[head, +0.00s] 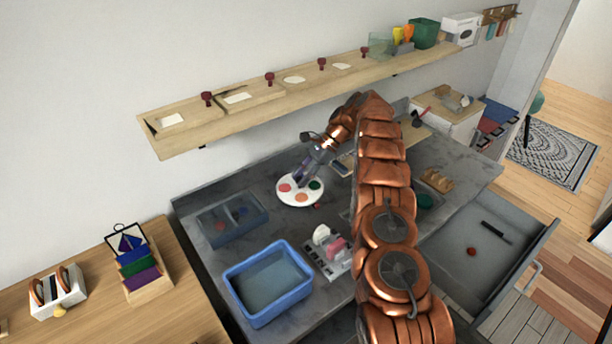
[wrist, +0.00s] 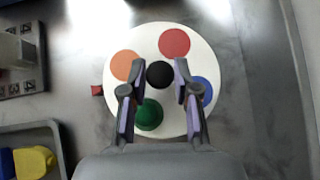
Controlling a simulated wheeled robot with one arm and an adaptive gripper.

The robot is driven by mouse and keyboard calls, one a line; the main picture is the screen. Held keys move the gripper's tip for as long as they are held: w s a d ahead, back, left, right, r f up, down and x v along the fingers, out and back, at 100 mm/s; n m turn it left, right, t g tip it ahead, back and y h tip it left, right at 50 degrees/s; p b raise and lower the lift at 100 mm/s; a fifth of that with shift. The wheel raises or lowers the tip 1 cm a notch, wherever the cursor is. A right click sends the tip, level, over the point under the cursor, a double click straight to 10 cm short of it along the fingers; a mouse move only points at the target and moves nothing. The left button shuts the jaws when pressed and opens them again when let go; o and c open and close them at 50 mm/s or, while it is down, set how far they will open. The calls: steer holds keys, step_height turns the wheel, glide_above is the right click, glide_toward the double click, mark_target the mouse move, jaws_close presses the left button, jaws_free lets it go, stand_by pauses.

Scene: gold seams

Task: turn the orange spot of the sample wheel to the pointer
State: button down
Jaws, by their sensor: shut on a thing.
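The sample wheel (head: 288,199) is a white disc lying flat on the dark counter; the wrist view shows it from above (wrist: 203,60). It carries an orange spot (wrist: 125,65), a red spot (wrist: 174,43), a blue spot (wrist: 203,91) and a green spot (wrist: 149,115). A black knob (wrist: 159,75) is at its centre. A small dark red block, apparently the pointer (wrist: 97,90), sits at the wheel's left edge in the wrist view, with the orange spot above and right of it. My gripper (wrist: 159,72) is shut on the knob, a finger on each side. In the head view, my gripper (head: 300,181) hides the blue spot.
A grey tray (head: 229,219) and a blue bin (head: 267,283) stand left and in front of the wheel. A rack with pale and pink pieces (head: 331,252) is in front. A wooden shelf (head: 250,103) runs along the wall behind. A drawer (head: 478,250) is open at right.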

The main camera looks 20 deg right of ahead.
stand_by(0.3)
steer(key=c, duration=0.9)
jaws_free()
